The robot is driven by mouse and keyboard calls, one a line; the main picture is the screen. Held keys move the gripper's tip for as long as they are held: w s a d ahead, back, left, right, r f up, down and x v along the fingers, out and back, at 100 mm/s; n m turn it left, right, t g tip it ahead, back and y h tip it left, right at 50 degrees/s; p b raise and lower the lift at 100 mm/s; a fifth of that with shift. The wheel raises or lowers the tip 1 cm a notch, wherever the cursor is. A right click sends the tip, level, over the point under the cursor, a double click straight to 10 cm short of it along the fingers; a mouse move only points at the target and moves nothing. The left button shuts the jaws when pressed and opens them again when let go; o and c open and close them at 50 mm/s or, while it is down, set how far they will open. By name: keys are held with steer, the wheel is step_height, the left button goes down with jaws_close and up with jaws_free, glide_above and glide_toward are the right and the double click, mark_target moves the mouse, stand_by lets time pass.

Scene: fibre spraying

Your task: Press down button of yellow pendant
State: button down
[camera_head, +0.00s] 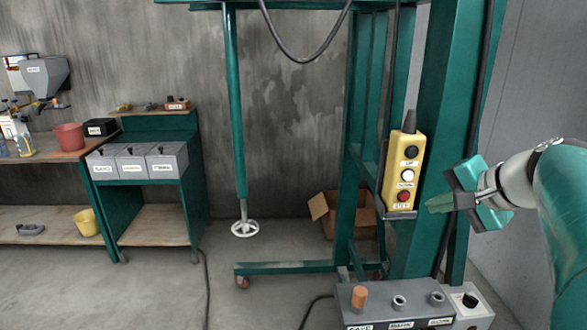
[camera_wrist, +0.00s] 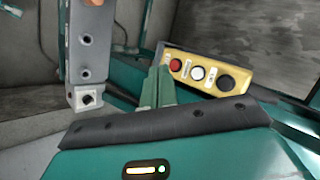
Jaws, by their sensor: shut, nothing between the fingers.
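The yellow pendant (camera_head: 403,172) hangs upright against the green frame post in the head view. It has a black button (camera_head: 411,152) at the top, a white button (camera_head: 407,175) in the middle and a red button (camera_head: 404,196) at the bottom. The labels appear to read up, down and stop. In the wrist view the pendant (camera_wrist: 212,83) lies sideways, with the white button (camera_wrist: 198,73) between red and black. My gripper (camera_head: 432,204) is shut and empty, just right of the pendant's lower end. In the wrist view its fingertips (camera_wrist: 158,70) appear near the red-button end; contact cannot be told.
A green frame (camera_head: 442,130) stands behind the pendant. A grey box with knobs (camera_head: 400,305) stands below it. A cardboard box (camera_head: 363,217) is on the floor behind the frame. A workbench with grey bins (camera_head: 137,162) stands at left. Open floor lies between.

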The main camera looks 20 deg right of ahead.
glide_toward(407, 181)
steer(key=shift+w+a+f, duration=0.2)
steer(key=shift+w+f, duration=0.3)
steer(key=shift+f, duration=0.25)
steer(key=shift+w+a+f, duration=0.2)
steer(key=shift+w+f, duration=0.35)
steer(key=shift+f, duration=0.15)
steer(key=shift+w+a+f, duration=0.2)
steer(key=shift+w+f, duration=0.3)
steer(key=shift+f, duration=0.25)
steer(key=shift+w, duration=0.15)
steer(key=shift+w+d, duration=0.1)
steer(key=shift+w, duration=0.2)
steer(key=shift+w+d, duration=0.15)
steer(key=shift+w, duration=0.4)
stand_by(1.0)
stand_by(0.4)
steer(key=shift+s+a, duration=0.3)
steer(key=shift+s, duration=0.8)
steer(key=shift+s+a, duration=0.25)
steer(key=shift+s, duration=0.5)
steer(key=shift+s+a, duration=0.2)
steer(key=shift+s, duration=0.55)
steer(key=shift+s+a, duration=0.25)
steer(key=shift+s, duration=0.55)
